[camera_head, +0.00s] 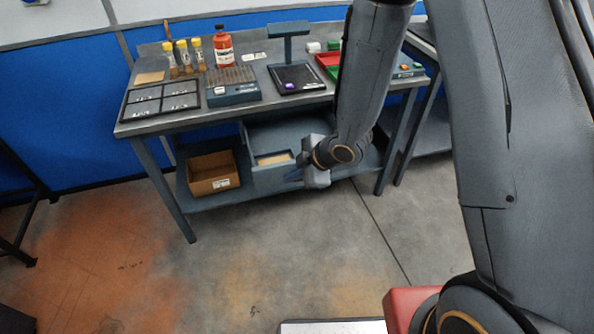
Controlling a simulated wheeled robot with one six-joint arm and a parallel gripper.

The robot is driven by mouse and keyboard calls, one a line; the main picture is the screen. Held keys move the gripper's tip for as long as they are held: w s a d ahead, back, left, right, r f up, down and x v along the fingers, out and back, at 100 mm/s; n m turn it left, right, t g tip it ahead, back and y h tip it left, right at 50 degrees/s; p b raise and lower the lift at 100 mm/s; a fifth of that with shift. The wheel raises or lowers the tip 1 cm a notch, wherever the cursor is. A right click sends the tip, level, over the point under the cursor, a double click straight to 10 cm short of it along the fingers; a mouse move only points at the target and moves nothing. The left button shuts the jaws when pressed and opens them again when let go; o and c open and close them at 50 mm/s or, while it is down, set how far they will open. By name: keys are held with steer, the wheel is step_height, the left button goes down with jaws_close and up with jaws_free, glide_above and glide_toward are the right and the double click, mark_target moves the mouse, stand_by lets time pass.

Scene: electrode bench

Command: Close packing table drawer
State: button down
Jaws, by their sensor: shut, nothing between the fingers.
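The packing table (160,122) is a grey metal bench with a lower shelf. A blue-grey drawer (268,175) under its top stands pulled out toward me, with a tan patch showing inside. My gripper (292,175) is at the drawer's front right corner, fingers pointing left, shut and empty. It hides part of the drawer's right side; I cannot tell whether it touches the drawer.
A cardboard box (213,174) sits on the lower shelf left of the drawer. The tabletop holds a black tray (161,101), yellow-capped vials, a red bottle (224,48), a slotted block (233,86) and a scale-like stand (297,78). The floor in front is clear.

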mark_target(273, 176)
steer(key=w+a+f, duration=0.1)
steer(key=w+f, duration=0.1)
steer(key=w+a+f+p, duration=0.1)
steer(key=w+a, duration=0.1)
steer(key=shift+w+f+p, duration=0.25)
steer(key=shift+f+p, duration=0.05)
steer(key=shift+f, duration=0.05)
steer(key=shift+w+a, duration=0.2)
steer(key=shift+w, duration=0.35)
